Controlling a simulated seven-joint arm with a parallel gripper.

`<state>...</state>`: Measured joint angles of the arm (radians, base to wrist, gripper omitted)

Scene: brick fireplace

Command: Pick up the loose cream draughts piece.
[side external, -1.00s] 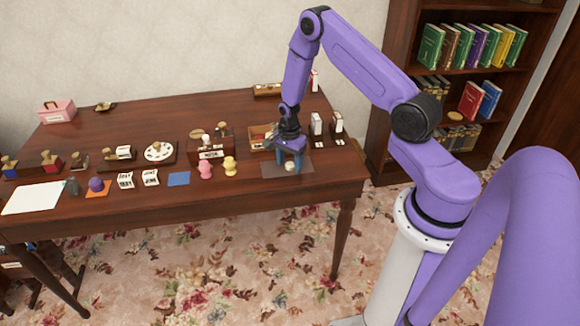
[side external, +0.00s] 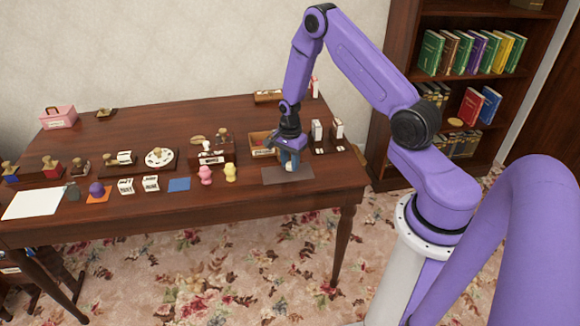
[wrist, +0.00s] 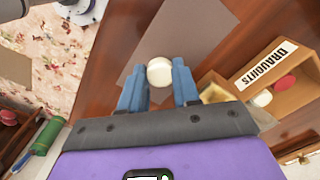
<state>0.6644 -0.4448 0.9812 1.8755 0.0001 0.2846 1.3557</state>
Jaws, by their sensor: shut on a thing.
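The loose cream draughts piece (wrist: 160,71) is a small pale disc between my two blue fingertips in the wrist view. My gripper (wrist: 159,84) is shut on it, a finger on each side. In the side external view my gripper (side external: 290,163) is over the dark grey mat (side external: 273,178) near the table's front right; the piece is small there and partly hidden by the fingers. The mat also shows in the wrist view (wrist: 190,32). I cannot tell how far the piece is above the mat.
The open wooden box labelled DRAUGHTS (wrist: 266,64) stands close to the right in the wrist view, holding cream and red pieces. Pink (side external: 205,175) and yellow (side external: 230,172) figures stand left of the mat. White-fronted boxes (side external: 317,132) stand behind right.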

